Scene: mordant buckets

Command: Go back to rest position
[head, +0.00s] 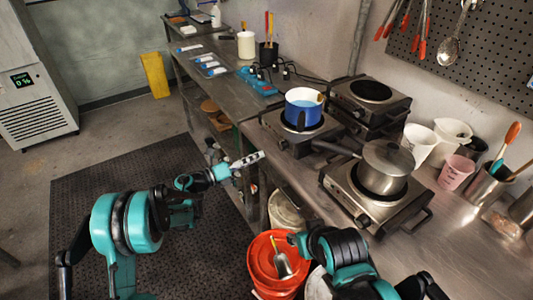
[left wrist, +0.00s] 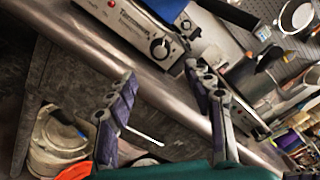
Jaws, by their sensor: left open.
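My left gripper (head: 248,160) is held out beside the front edge of the steel counter, left of the hot plates. In the left wrist view its two fingers stand apart with nothing between them (left wrist: 160,74). The counter edge and a hot plate (left wrist: 135,28) show beyond the fingers. My left arm (head: 130,222) reaches in from the left over the dark floor mat. My right arm (head: 340,255) shows at the bottom centre, bent away to the right. Its gripper is not in view.
An orange bucket (head: 261,266) with a metal scoop (head: 283,264) stands on the floor beside my right arm. A blue pot (head: 304,108) and a lidded saucepan (head: 387,160) sit on hot plates. The floor mat (head: 80,200) is clear apart from my arm.

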